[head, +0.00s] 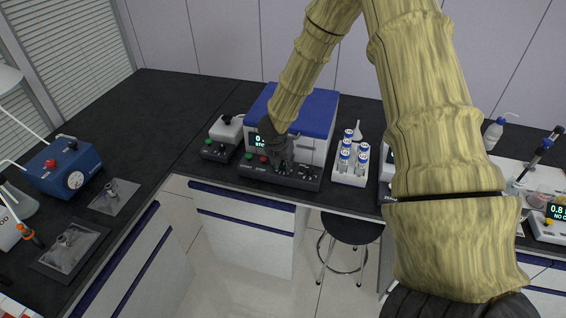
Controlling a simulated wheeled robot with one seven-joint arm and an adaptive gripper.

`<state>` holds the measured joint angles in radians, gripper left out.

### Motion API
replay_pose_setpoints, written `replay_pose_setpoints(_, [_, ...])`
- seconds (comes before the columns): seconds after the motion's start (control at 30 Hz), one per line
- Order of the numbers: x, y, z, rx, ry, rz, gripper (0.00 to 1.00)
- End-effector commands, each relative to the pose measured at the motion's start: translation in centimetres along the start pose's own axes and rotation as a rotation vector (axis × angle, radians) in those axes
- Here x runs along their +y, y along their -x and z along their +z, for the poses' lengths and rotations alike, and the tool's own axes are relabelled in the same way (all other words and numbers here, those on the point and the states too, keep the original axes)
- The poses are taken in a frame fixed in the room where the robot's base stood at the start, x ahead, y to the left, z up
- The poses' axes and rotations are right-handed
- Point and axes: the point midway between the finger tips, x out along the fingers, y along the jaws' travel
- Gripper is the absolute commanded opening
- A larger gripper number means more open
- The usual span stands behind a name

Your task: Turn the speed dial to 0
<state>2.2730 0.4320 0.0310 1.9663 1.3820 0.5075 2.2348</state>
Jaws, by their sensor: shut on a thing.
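A white device with a blue lid (318,105) stands on the black bench, with a dark control panel (308,183) along its front. Its small lit display (257,141) is partly hidden by my arm; a "0" and the letters "ST" show. A green and a red button sit at the panel's left. My dark gripper (279,166) reaches down to the panel, just right of the red button. It is shut on the speed dial, which the fingers hide, so its pointer cannot be read.
A white rack of blue-capped bottles (351,164) stands close on the right of the device. A smaller device (225,136) stands close on its left. A blue box with a gauge (64,168) is on the left bench. A dark stool (351,228) stands below the bench edge.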

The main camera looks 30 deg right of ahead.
Motion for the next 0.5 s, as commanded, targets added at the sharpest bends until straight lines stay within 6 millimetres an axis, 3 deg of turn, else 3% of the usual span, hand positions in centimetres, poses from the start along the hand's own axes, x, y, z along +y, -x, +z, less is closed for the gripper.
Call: replay_pose_setpoints(0.5, [-0.35, -0.30, 0.02, 0.001, 0.218, 0.094, 0.05])
